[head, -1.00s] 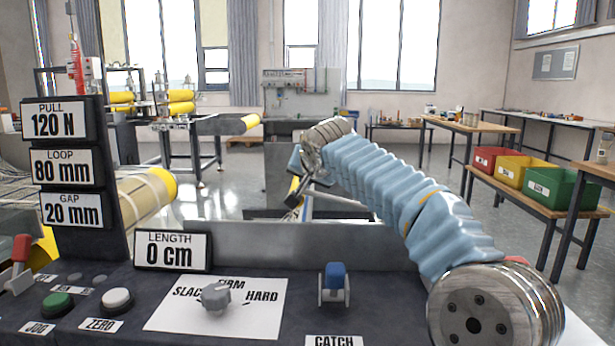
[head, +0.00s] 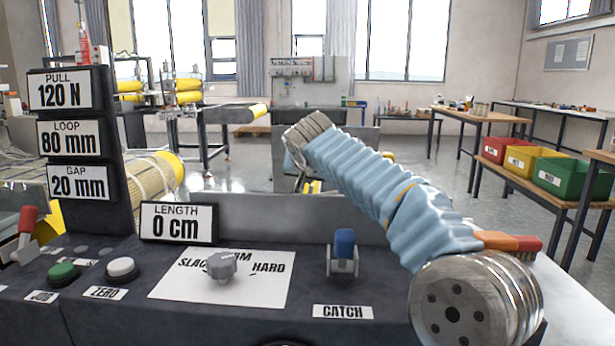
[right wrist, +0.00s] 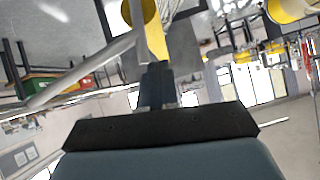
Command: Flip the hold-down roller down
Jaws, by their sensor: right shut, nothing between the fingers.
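My right arm, in a blue sleeve, reaches from the lower right over the console in the head view. Its wrist is beyond the console's back panel, and its fingers are mostly hidden there. In the right wrist view my right gripper (right wrist: 157,72) is shut and empty. A pale grey bar (right wrist: 85,70) runs diagonally close to its fingers, and a yellow piece (right wrist: 156,40) lies just beyond the tips. I cannot tell whether either belongs to the hold-down roller, or whether the fingers touch them. My left gripper is not in view.
The console carries a blue catch lever (head: 344,243), a grey knob (head: 222,265), green (head: 63,273) and white (head: 122,268) buttons, and a red-handled lever (head: 26,225). A display post (head: 103,150) and a yellow-ended roll (head: 160,180) stand left. Colored bins (head: 535,165) are far right.

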